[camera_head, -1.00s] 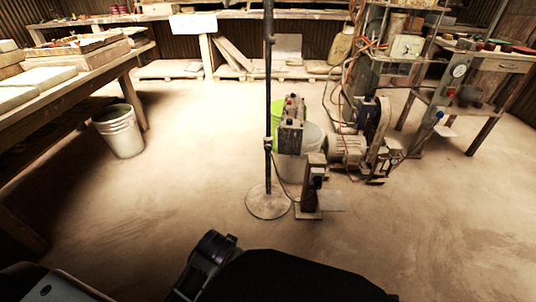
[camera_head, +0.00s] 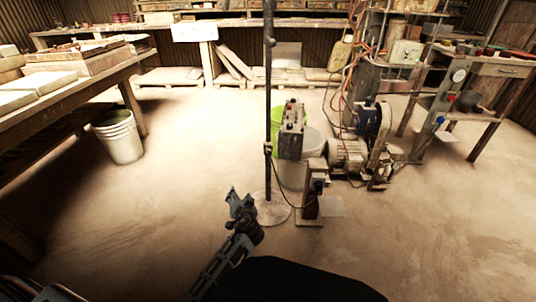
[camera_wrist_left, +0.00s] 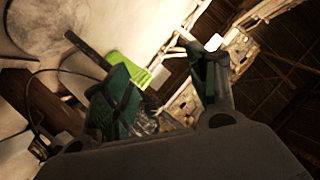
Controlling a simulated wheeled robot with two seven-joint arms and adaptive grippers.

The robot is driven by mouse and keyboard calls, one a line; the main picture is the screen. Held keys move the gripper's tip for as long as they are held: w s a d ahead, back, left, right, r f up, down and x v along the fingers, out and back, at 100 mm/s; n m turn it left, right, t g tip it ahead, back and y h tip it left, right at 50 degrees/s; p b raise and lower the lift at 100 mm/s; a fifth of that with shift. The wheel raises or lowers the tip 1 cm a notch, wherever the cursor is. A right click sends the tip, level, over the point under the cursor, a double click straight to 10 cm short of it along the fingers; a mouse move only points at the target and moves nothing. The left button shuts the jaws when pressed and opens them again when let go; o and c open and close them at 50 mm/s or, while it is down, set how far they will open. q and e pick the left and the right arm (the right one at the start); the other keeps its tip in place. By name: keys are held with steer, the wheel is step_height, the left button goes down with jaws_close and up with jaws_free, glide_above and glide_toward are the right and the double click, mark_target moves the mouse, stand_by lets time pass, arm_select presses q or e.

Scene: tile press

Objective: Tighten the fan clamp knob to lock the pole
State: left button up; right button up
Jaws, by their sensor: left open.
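A dark upright pole (camera_head: 267,100) stands on a round base (camera_head: 280,216) on the floor in the head view. A small clamp with a knob (camera_head: 268,148) sits partway up it, and another small fitting (camera_head: 270,42) shows higher. Which of them is the fan clamp knob I cannot tell, and no fan is clearly visible. My left gripper (camera_head: 241,197) is open, low and left of the pole, apparently apart from it. In the left wrist view its two fingers (camera_wrist_left: 163,88) are spread with nothing gripped. My right gripper is not in view.
A white bucket (camera_head: 120,137) stands near the left workbench (camera_head: 75,95). The floor left of the pole is clear.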

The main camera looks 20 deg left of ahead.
arm_select(q)
steer(key=w+d+r+m+t+h, duration=0.1)
steer(key=w+d+m+t, duration=0.2)
steer(key=w, duration=0.4)
steer(key=w+d+r+m+t+h, duration=0.2)
steer(key=w+d+m, duration=0.1)
steer(key=w, duration=0.4)
steer(key=shift+d+m+t+h, duration=0.3)
steer(key=shift+d+t, duration=0.1)
steer(key=shift+d, duration=0.1)
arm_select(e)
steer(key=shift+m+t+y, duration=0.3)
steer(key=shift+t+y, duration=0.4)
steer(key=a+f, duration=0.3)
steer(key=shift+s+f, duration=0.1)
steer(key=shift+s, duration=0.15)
arm_select(q)
steer(key=shift+w+r, duration=0.1)
steer(key=shift+w, duration=0.05)
